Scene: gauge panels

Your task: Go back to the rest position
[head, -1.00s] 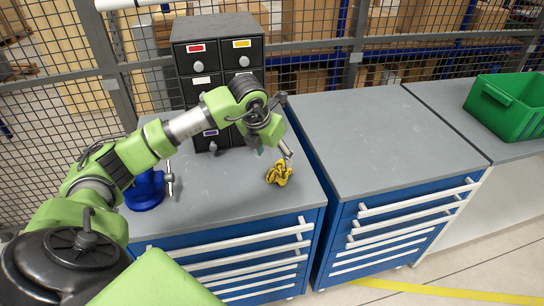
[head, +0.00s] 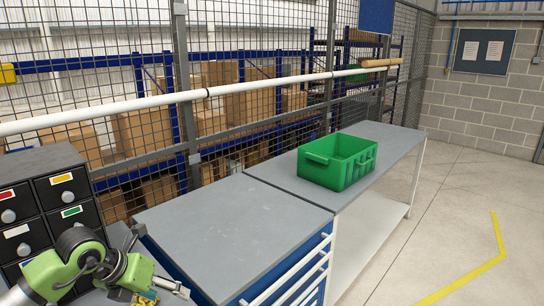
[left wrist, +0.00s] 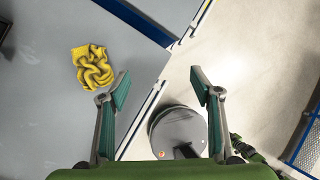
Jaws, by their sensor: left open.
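My left gripper (head: 172,290) shows at the bottom left of the head view, at the end of my green arm. In the left wrist view the left gripper (left wrist: 160,86) has its two green-padded fingers wide apart, with nothing between them. A crumpled yellow cloth (left wrist: 92,67) lies on the grey worktop (left wrist: 45,110), left of the fingers and apart from them. In the head view only a bit of yellow shows by the gripper at the bottom edge. My right gripper is in neither view.
A black drawer cabinet (head: 47,205) with coloured labels stands at the left, close to my arm. A grey-topped blue drawer bench (head: 225,232) has a clear top. A green crate (head: 338,160) sits on the bench beyond. A mesh fence (head: 255,130) runs behind; floor is clear at right.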

